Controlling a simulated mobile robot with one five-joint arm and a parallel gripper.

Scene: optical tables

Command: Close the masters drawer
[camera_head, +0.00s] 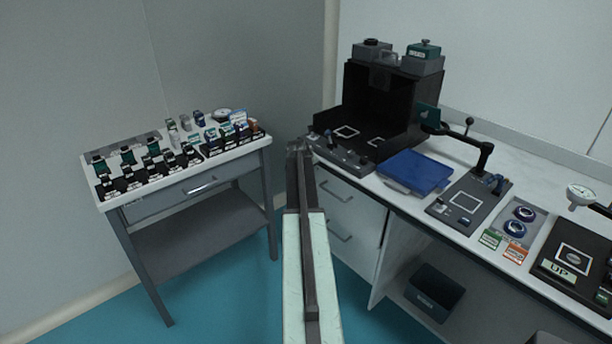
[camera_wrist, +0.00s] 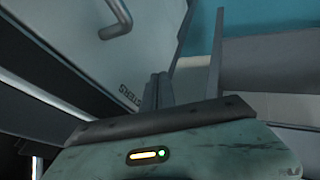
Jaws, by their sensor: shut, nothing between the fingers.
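A pale drawer front with a metal handle fills the upper left of the wrist view (camera_wrist: 85,45). Dark lettering on it ends in "STERS"; the rest is hidden. It appears to be the upper drawer under the bench in the head view (camera_head: 345,199), partly covered by my arm. I cannot tell how far out it stands. My gripper (camera_head: 298,148) is shut and empty in front of the bench's left end. Its dark fingers show close together in the wrist view (camera_wrist: 157,90), near the lettered front; I cannot tell whether they touch it.
A grey side table (camera_head: 205,222) with its own drawer and several small bottles stands at left. The bench top (camera_head: 405,200) holds a black enclosure (camera_head: 400,105), a blue tray (camera_head: 416,171) and several devices. A dark bin (camera_head: 434,290) sits beneath. Teal floor (camera_head: 235,300) is clear between.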

